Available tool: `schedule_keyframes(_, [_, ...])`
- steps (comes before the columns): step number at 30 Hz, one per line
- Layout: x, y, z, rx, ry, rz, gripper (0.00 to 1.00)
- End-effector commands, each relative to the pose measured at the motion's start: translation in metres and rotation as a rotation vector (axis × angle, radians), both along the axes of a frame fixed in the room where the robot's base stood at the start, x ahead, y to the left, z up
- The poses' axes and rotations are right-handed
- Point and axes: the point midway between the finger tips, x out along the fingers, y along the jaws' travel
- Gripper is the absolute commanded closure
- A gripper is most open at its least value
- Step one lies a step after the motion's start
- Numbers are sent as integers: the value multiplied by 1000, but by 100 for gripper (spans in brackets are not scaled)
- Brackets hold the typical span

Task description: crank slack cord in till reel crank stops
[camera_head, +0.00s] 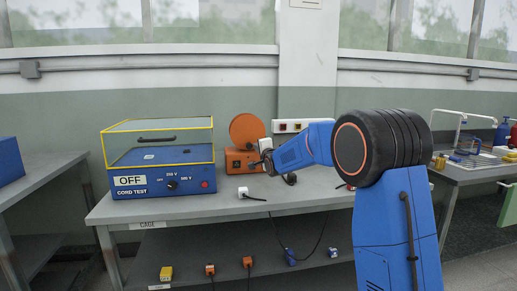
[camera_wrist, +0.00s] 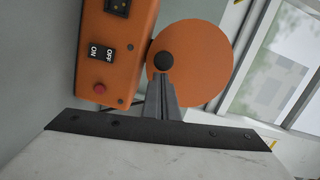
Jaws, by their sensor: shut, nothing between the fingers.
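The cord reel is an orange disc (camera_head: 246,130) above an orange box (camera_head: 238,161) on the bench in the head view. In the wrist view the disc (camera_wrist: 200,65) fills the upper middle, with a round black crank knob (camera_wrist: 163,60) near its left edge. My gripper (camera_wrist: 162,84) is shut and empty, its fingertips just below the knob in the picture. I cannot tell whether they touch it. In the head view my gripper (camera_head: 263,155) is beside the orange box, small and partly hidden by my wrist. A white plug (camera_head: 243,191) with black cord lies on the bench.
A blue cord tester (camera_head: 150,190) marked OFF, with a clear yellow-edged cage, stands left of the reel. A wall socket strip (camera_head: 289,126) is behind. Several plugs sit on the lower shelf (camera_head: 220,262). The wrist view shows the box's ON/OFF switch (camera_wrist: 102,53) and red button (camera_wrist: 99,88).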

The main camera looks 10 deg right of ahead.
Motion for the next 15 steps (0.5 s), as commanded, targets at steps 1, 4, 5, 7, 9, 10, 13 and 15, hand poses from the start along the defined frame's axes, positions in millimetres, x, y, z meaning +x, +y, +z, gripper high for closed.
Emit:
schedule_keyframes(1, [0, 0, 0, 0, 0, 0, 100])
schedule_keyframes(4, [0, 0, 0, 6, 0, 0, 100])
schedule_keyframes(5, [0, 0, 0, 9, 0, 0, 100])
schedule_keyframes(7, [0, 1, -1, 23, 0, 0, 100])
schedule_keyframes(9, [0, 2, -2, 42, 0, 0, 100])
schedule_keyframes(10, [0, 3, -2, 47, 0, 0, 100])
schedule_keyframes(13, [0, 3, -2, 61, -1, 0, 100])
schedule_keyframes(15, [0, 4, -2, 71, 0, 0, 100])
